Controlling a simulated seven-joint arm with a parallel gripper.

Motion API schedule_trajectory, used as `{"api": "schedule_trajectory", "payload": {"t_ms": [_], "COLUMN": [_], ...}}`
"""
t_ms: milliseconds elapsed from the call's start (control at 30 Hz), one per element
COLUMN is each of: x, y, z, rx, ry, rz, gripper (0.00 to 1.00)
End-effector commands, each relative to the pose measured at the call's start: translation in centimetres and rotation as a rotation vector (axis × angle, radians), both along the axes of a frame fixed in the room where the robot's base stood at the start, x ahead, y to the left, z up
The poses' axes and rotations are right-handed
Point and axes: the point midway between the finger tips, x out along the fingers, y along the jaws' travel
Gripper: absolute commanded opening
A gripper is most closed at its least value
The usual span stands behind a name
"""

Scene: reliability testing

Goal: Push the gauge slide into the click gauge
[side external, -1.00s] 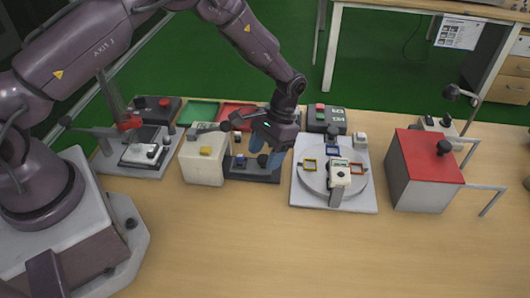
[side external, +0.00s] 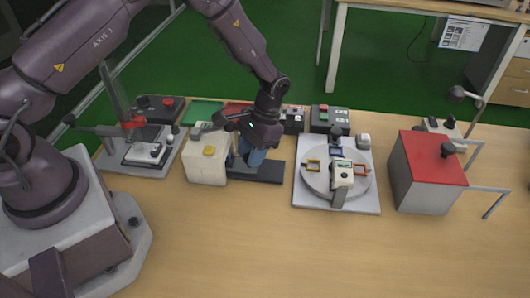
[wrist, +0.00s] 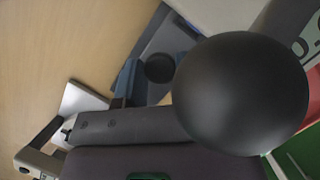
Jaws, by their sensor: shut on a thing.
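The click gauge seems to be the cream block (side external: 205,168) with a yellow button on top and a dark rail (side external: 270,172) running out to its right. My gripper (side external: 252,157) is low over the rail, close to the block's right side. In the wrist view its blue fingers (wrist: 156,78) are shut on a round black knob (wrist: 160,68), which looks like the gauge slide's knob. The slide's body is mostly hidden by the fingers, so I cannot tell how far it sits in the gauge.
A large black ball (wrist: 240,95) fills the wrist view's foreground. To the right stand a turntable plate (side external: 365,198) and a red-topped box (side external: 430,165). A clamp fixture (side external: 140,150) is at the left. The front of the table is clear.

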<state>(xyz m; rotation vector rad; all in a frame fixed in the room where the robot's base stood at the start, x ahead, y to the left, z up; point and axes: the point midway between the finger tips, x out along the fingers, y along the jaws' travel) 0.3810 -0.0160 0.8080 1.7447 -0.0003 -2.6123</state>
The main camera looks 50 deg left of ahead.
Motion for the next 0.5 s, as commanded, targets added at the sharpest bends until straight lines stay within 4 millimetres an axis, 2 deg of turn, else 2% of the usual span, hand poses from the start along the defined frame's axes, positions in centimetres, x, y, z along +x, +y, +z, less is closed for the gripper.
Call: {"api": "schedule_trajectory", "payload": {"t_ms": [100,367,400,500], "x": [-0.76,-0.97,-0.99,-0.99], "y": [0.84,1.08,1.10,1.10], "z": [0.07,0.06,0.05,0.04], "rx": [0.002,0.005,0.005,0.005], "ry": [0.001,0.006,0.007,0.007], "rz": [0.001,0.001,0.001,0.001], "gripper": [0.00,0.00,0.35,0.58]}}
